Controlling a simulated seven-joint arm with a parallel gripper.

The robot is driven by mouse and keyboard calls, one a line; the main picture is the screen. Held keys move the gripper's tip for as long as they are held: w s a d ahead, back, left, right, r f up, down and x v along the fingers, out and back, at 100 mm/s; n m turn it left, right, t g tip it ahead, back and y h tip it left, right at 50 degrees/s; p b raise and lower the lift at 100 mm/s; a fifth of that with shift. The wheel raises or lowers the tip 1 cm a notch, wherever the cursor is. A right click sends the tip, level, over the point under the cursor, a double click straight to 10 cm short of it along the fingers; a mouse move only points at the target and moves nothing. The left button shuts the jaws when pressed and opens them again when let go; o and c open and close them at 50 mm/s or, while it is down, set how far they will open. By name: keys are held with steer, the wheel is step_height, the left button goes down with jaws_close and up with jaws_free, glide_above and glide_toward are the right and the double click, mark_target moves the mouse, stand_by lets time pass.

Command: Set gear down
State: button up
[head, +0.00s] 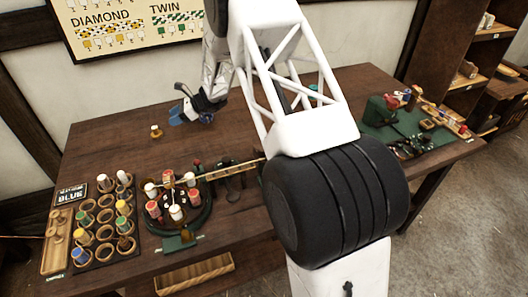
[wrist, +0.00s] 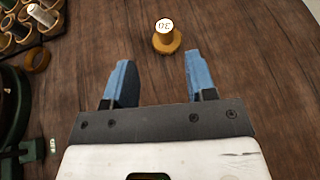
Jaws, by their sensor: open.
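My gripper (head: 190,116) is open and empty above the back left part of the table. Its two blue fingers (wrist: 158,62) are spread in the wrist view, with bare wood between them. A small wooden bobbin (wrist: 165,40) with a white, lettered top stands upright on the table beyond the fingertips, not touching them. The bobbin also shows in the head view (head: 155,131), left of my gripper. I cannot pick out anything that is plainly a gear.
A round green stand (head: 182,224) holds several bobbins. A green mat (head: 440,143) with tools lies at right. My arm hides the table's middle. Wood around the lone bobbin is clear.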

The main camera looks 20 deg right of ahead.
steer(key=s+d+r+n+g+h, duration=0.15)
steer(key=s+r+n, duration=0.25)
steer(key=s+r, duration=0.45)
steer(key=s+d+r+n+h, duration=0.3)
steer(key=s+r, duration=0.3)
steer(key=s, duration=0.5)
steer(key=s+d+r+n+g+h, duration=0.15)
steer(key=s+r+n, duration=0.25)
steer(key=s+r, duration=0.5)
steer(key=s+d+n+t+h, duration=0.1)
steer(key=s+d+n+h, duration=0.1)
steer(key=s, duration=0.8)
steer(key=s+d+r+n+t+h, duration=0.1)
steer(key=s+d+n+h, duration=0.2)
steer(key=s, duration=0.8)
steer(key=s+d+n+t+h, duration=0.1)
steer(key=s+d+n+h, duration=0.1)
steer(key=s+d, duration=0.4)
steer(key=s+n, duration=0.1)
steer(key=s, duration=0.4)
steer(key=shift+s+r+n, duration=0.2)
steer(key=shift+r+n, duration=0.1)
steer(key=shift+r, duration=0.05)
steer(key=shift+d, duration=0.1)
